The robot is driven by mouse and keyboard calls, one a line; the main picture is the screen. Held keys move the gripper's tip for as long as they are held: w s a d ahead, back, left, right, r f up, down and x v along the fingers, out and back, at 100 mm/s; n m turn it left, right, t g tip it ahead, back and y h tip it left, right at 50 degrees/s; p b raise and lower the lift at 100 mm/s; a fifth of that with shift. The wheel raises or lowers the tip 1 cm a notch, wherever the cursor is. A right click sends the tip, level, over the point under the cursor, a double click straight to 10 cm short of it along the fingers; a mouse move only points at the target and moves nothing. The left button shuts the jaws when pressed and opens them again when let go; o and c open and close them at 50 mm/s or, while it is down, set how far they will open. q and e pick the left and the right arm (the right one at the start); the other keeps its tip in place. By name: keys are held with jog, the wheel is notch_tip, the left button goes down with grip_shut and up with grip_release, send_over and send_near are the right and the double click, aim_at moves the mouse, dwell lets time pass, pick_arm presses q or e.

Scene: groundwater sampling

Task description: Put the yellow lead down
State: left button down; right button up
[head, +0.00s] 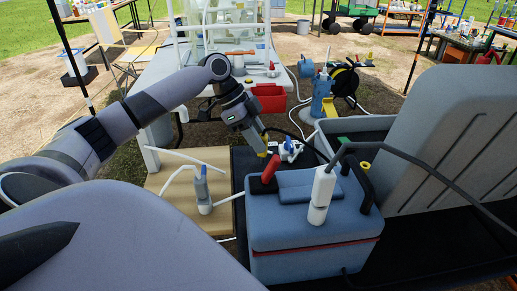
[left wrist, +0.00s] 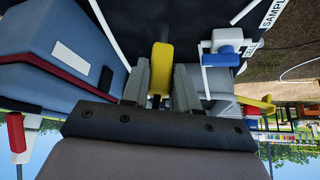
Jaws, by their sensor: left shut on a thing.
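My left gripper (head: 264,148) reaches down behind the blue box, over the dark surface. In the left wrist view it (left wrist: 160,88) is shut on the yellow lead (left wrist: 160,66), whose yellow end stands between the two fingers. In the head view only a small yellow bit of the lead (head: 263,154) shows at the fingertips. I cannot tell whether the lead touches the dark surface. My right gripper is not in view.
The blue box (head: 300,236) carries a white cylinder (head: 320,198). A white and blue fitting (head: 290,150) sits right of the gripper. A wooden board (head: 218,214) with a bottle and tubing lies left. A grey lid (head: 450,140) rises at right. A red bin (head: 269,98) stands behind.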

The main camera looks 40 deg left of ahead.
pick_arm(q)
notch_tip(320, 180, down, 4)
jog(key=shift+r+b, duration=0.2)
jog(key=shift+b, duration=0.1)
jog(key=shift+f, duration=0.3)
jog(key=shift+f, duration=0.1)
jog(key=shift+f, duration=0.4)
jog(key=c, duration=0.9)
grip_release()
jog(key=shift+o, duration=0.2)
jog(key=p+v, duration=0.1)
jog(key=v, duration=1.2)
jog(key=shift+d, duration=0.15)
